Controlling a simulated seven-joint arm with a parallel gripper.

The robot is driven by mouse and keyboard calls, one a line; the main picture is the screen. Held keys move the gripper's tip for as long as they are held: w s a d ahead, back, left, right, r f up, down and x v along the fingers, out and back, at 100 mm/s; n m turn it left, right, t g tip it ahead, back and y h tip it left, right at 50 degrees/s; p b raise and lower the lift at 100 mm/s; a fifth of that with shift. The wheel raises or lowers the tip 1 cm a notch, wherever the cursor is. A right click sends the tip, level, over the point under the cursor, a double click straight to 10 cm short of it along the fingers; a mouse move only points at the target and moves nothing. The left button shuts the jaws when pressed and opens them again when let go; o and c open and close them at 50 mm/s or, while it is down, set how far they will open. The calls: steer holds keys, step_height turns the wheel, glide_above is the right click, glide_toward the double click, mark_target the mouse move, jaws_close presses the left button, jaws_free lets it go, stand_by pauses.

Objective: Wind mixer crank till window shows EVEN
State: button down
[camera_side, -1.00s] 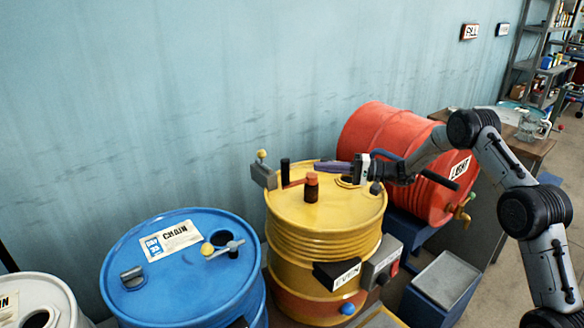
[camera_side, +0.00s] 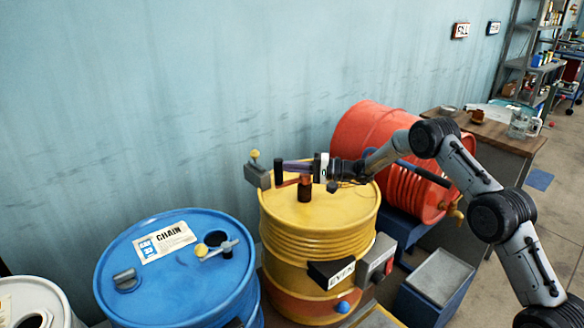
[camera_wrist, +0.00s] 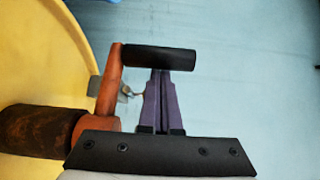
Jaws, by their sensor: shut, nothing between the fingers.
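The yellow drum (camera_side: 330,215) carries a mixer crank with an orange arm (camera_side: 291,181), a reddish-brown hub (camera_side: 305,190) and a black upright handle (camera_side: 278,172). In the wrist view the crank arm (camera_wrist: 109,88) and black handle (camera_wrist: 160,57) are close. My gripper (camera_side: 286,166) has purple fingers and is shut and empty, its tips beside the handle. In the wrist view the fingertips (camera_wrist: 160,76) end at the handle's edge; I cannot tell whether they touch. The dark window box (camera_side: 331,272) on the drum's front reads EVEN.
A grey box with a yellow knob (camera_side: 257,172) stands at the drum's back-left rim. A blue drum (camera_side: 180,268) labelled CHAIN is at left. A red drum (camera_side: 362,128) lies behind my arm. A grey switch box (camera_side: 377,258) is beside the window.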

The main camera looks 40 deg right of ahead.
steer(key=shift+s+a+n+g+y, duration=0.15)
steer(key=shift+s+n+g+y, duration=0.2)
steer(key=shift+n+g+y, duration=0.55)
steer(key=s+n+g+y, duration=0.1)
steer(key=g, duration=0.1)
steer(key=s+n+g+y, duration=0.1)
steer(key=n+g, duration=0.1)
steer(key=shift+a, duration=0.15)
steer(key=s, duration=0.1)
steer(key=s+d, duration=0.2)
steer(key=s, duration=0.1)
stand_by(0.8)
stand_by(1.2)
